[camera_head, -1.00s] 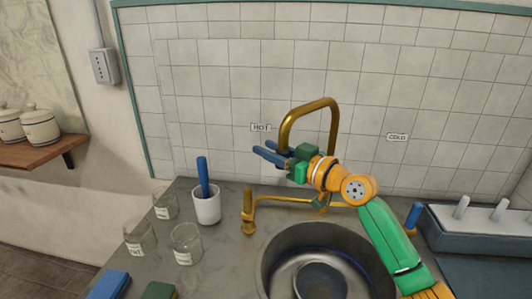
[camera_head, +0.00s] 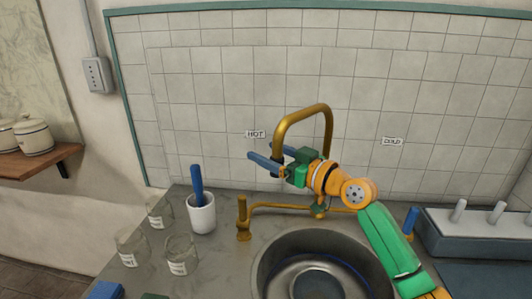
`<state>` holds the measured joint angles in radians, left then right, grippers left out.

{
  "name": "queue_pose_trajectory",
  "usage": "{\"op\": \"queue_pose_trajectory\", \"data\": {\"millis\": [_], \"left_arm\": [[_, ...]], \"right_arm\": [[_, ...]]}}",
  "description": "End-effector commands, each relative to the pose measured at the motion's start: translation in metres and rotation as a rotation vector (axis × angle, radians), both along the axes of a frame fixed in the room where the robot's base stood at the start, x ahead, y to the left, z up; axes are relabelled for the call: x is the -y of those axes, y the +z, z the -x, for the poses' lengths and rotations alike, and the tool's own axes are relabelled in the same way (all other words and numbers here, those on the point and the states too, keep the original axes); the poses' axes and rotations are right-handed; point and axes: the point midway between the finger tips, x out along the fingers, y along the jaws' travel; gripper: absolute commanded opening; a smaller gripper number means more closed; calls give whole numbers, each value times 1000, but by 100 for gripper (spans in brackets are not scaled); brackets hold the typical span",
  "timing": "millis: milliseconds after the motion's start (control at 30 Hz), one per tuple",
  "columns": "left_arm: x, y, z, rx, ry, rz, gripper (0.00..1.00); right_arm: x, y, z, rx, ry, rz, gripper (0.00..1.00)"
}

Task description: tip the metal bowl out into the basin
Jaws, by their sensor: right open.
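The metal bowl (camera_head: 318,284) sits inside the round metal basin (camera_head: 275,247), and its lower part is cut off by the bottom edge of the view. I cannot tell what the bowl holds. My right gripper (camera_head: 262,157) is above and behind the basin, at the brass spout, pointing left. Its blue fingers are apart with nothing between them that I can make out. It is well clear of the bowl. My left gripper does not show.
The brass tap (camera_head: 331,125) arches behind the basin, close to my right gripper. A white cup (camera_head: 201,216) with a blue-handled tool and several glass jars (camera_head: 181,255) stand left of the basin. A blue rack (camera_head: 455,238) with white pegs is at the right.

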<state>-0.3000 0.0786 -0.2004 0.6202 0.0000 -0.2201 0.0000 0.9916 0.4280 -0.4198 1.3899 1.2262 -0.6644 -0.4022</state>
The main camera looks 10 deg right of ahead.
Motion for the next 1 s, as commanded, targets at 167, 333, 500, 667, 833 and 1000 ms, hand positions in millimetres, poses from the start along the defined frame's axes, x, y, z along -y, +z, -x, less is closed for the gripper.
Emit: {"op": "queue_pose_trajectory", "data": {"millis": [167, 333, 500, 667, 833, 1000], "left_arm": [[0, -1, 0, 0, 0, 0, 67], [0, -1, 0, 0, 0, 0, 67], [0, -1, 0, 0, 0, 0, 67], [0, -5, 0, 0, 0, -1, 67], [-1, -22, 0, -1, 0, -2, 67], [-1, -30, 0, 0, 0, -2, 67]], "right_arm": [[0, -2, 0, -4, -1, 2, 67], [0, -3, 0, -5, 0, 2, 67], [0, -3, 0, -5, 1, 2, 67], [5, -4, 6, -1, 0, 3, 67], [25, -7, 35, 1, -1, 7, 67], [39, -4, 56, -1, 1, 6, 67]]}}
